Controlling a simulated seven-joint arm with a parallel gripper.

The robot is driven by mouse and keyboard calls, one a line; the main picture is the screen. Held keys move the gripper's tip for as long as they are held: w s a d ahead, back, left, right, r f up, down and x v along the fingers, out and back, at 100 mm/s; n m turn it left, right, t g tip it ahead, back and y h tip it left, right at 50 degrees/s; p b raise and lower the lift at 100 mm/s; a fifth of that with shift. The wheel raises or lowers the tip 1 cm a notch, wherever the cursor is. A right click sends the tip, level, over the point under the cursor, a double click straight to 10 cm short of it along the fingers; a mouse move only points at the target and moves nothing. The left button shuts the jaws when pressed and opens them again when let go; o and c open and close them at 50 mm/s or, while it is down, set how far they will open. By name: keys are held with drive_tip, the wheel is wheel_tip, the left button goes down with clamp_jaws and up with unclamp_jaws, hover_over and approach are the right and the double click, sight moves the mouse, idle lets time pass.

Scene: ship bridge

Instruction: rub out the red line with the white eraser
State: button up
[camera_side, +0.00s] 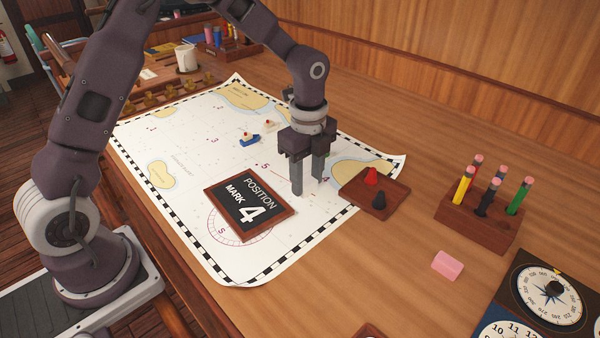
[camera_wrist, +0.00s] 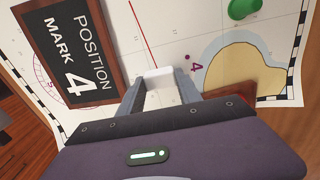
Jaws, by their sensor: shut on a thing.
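My gripper (camera_side: 307,187) is low over the nautical chart, right of the dark plaque. It is shut on the white eraser (camera_wrist: 158,78), which shows between the fingers in the wrist view; in the side view the fingers mostly hide it. The red line (camera_wrist: 136,18) is a thin stroke on the white chart (camera_wrist: 160,45) in the wrist view, ahead of the eraser and slightly left. Whether the eraser touches the chart I cannot tell.
The framed "POSITION MARK 4" plaque (camera_side: 250,207) lies close left of my gripper. A wooden tray (camera_side: 391,205) with red and black pieces is close right. A pen block (camera_side: 478,232) and pink eraser (camera_side: 447,265) are farther right. A green object (camera_wrist: 243,8) is on the chart.

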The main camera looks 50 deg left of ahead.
drive_tip(key=shift+d, duration=0.15)
drive_tip(key=shift+w+d, duration=0.15)
drive_tip(key=shift+d, duration=0.9)
drive_tip(key=shift+a, duration=0.15)
drive_tip(key=shift+a, duration=1.05)
drive_tip(key=shift+s+a, duration=0.15)
drive_tip(key=shift+a, duration=0.4)
drive_tip(key=shift+s+a, duration=0.15)
drive_tip(key=shift+a, duration=0.4)
drive_tip(key=shift+a, duration=0.1)
drive_tip(key=shift+s+a, duration=0.1)
drive_tip(key=shift+a, duration=0.85)
